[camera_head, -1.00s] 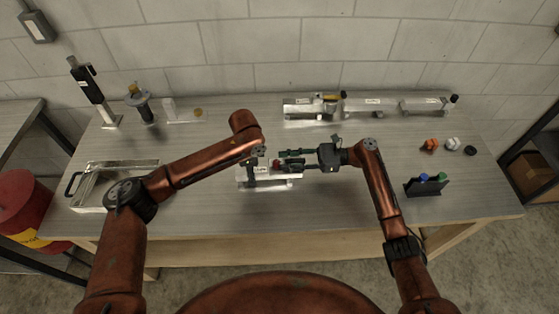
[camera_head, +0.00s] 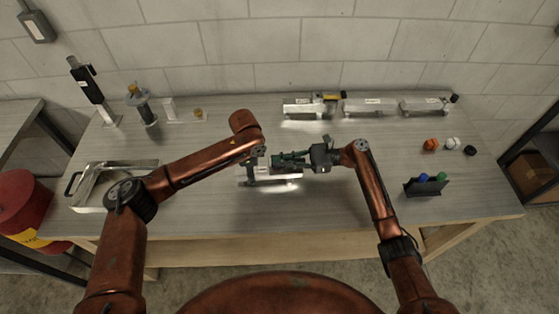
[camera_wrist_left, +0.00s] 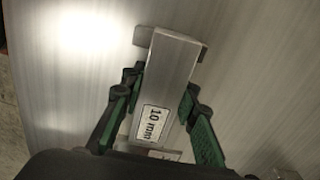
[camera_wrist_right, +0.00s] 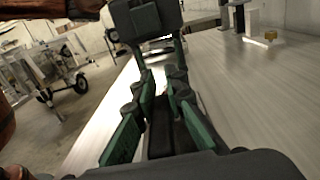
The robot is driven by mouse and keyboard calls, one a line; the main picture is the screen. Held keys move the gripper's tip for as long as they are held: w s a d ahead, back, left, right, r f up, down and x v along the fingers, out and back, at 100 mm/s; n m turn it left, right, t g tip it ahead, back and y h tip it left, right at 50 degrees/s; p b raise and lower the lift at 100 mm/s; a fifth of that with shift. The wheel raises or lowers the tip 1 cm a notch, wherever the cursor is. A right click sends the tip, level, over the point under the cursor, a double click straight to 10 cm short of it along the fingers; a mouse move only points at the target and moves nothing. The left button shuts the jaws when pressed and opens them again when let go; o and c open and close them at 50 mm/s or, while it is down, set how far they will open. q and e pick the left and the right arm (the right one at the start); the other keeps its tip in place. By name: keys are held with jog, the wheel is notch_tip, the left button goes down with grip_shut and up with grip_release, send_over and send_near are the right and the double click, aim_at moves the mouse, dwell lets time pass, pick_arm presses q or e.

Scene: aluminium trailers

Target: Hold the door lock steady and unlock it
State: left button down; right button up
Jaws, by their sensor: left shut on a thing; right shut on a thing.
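The door lock (camera_head: 285,181) is a bright aluminium piece on the middle of the bench, partly hidden by both grippers. My left gripper (camera_head: 256,168) is at its left end. In the left wrist view, my left gripper's green-padded fingers (camera_wrist_left: 165,105) are on either side of an aluminium bar (camera_wrist_left: 175,68) labelled "10 mm" and shut on it. My right gripper (camera_head: 277,160) reaches in from the right, above the lock and close to my left gripper.
More aluminium fixtures (camera_head: 370,106) stand along the back. A metal tray (camera_head: 92,201) is at the left, with upright tools (camera_head: 92,88) behind it. Coloured knobs (camera_head: 431,144) and a black holder (camera_head: 413,189) are at the right. The front of the bench is clear.

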jog(key=shift+s+n+g, duration=0.1)
jog(key=shift+n+g, duration=0.3)
jog(key=shift+g, duration=0.2)
grip_shut()
jog(key=shift+s+d+f+n+g+h, duration=0.1)
jog(key=shift+s+n+g+h, duration=0.25)
jog(key=shift+n+g, duration=0.6)
jog(key=shift+s+d+n+g+h, duration=0.1)
jog(key=shift+s+n+g+h, duration=0.3)
jog(key=shift+g, duration=0.95)
jog(key=shift+s+a+f+n+g+h, duration=0.1)
jog(key=shift+s+n+g+h, duration=0.1)
jog(key=shift+n+g, duration=0.35)
jog(key=shift+s+a+f+n+g+h, duration=0.1)
jog(key=shift+s+n+g+h, duration=0.15)
jog(key=shift+g, duration=0.4)
jog(key=shift+s+n, duration=0.1)
jog(key=shift+n, duration=0.15)
jog(key=shift+d, duration=0.15)
jog(key=shift+d+r+g, duration=0.3)
jog(key=shift+r+g, duration=0.05)
jog(key=shift+g, duration=0.05)
jog(key=o, duration=0.8)
grip_release()
